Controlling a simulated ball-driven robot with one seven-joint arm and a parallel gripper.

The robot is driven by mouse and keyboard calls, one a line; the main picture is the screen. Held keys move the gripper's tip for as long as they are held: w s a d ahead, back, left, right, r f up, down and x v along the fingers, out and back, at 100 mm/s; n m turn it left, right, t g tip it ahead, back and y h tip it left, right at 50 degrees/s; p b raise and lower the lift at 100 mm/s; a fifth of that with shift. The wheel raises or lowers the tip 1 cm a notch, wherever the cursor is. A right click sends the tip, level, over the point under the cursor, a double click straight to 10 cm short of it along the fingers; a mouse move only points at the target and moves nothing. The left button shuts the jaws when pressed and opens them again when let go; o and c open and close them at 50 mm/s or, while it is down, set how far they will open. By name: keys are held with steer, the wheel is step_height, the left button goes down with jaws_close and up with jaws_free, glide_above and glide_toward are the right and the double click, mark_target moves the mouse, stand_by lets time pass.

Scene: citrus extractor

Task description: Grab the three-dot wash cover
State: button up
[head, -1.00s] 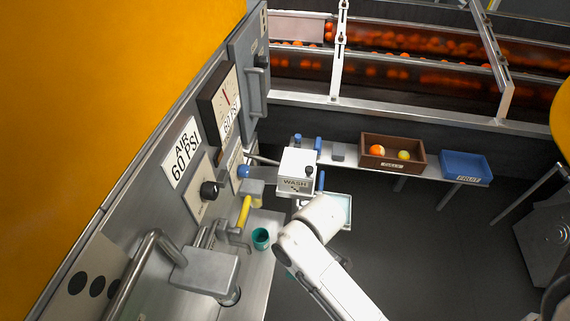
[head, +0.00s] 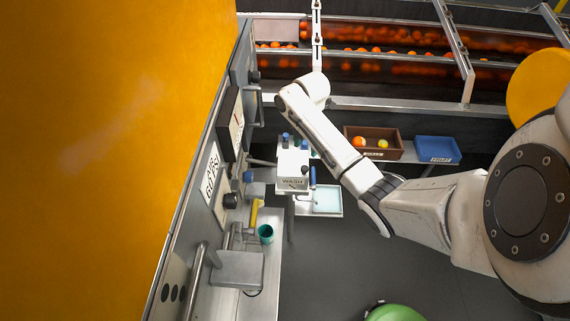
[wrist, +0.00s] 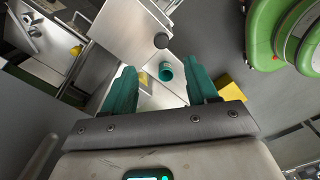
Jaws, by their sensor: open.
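Large black dots (head: 173,293) mark a grey panel at lower left.
A teal cup (head: 265,234) and yellow handle (head: 254,213) are near the counter; the cup also shows between the fingers in the wrist view (wrist: 165,70). A pale tray (head: 326,200) is right of the box. A brown crate (head: 347,135) and blue bin (head: 438,150) stand behind.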

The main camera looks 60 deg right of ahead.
mark_target(304, 167)
step_height(304, 167, down, 10)
steer(key=shift+s+a+f+p, duration=0.1)
steer(key=shift+f+p, duration=0.1)
steer(key=shift+p, duration=0.2)
stand_by(0.3)
jaws_close()
stand_by(0.4)
